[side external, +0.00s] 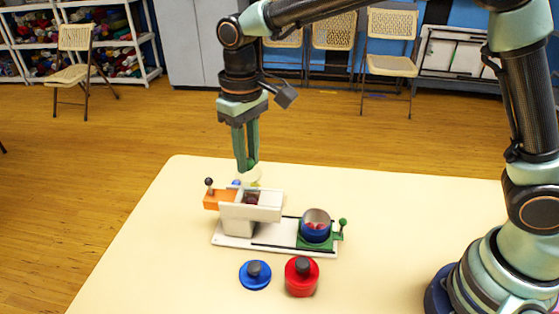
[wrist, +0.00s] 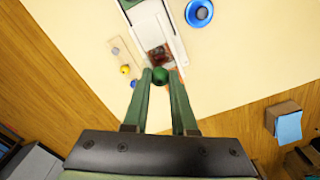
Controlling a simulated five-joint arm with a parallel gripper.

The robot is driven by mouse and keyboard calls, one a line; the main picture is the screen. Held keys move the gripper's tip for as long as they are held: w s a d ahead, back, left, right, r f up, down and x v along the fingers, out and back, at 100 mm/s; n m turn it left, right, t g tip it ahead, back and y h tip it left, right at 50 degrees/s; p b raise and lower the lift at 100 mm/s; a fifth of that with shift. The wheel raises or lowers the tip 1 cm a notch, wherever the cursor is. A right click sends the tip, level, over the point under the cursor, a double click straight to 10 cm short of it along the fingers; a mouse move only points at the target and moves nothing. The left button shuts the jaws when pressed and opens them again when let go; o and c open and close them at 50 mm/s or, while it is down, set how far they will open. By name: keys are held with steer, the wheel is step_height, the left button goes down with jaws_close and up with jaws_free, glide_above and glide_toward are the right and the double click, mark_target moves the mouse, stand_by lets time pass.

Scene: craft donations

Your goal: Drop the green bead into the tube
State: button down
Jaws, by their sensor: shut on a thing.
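My gripper (side external: 246,164) points down and is shut on the green bead (wrist: 159,76), which sits between the fingertips. In the side view the green bead (side external: 252,166) shows at the lower end of the fingers. It is above the back of a white box-like holder (side external: 237,212). A pale, see-through rounded piece (side external: 251,178), perhaps the tube's mouth, shows just below the fingers. I cannot tell whether the bead touches it. In the wrist view, a dark reddish opening (wrist: 157,57) lies just beyond the bead.
An orange block (side external: 213,200) with a dark-knobbed lever is left of the holder. A blue lid (side external: 255,276) and red container (side external: 301,280) are in front. Yellow (wrist: 125,70) and blue (wrist: 134,84) beads lie nearby.

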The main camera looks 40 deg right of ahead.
steer(key=shift+f, duration=0.25)
stand_by(0.4)
steer(key=shift+f, duration=0.35)
steer(key=c, duration=0.6)
jaws_free()
steer(key=shift+c, duration=0.2)
steer(key=shift+r, duration=3.75)
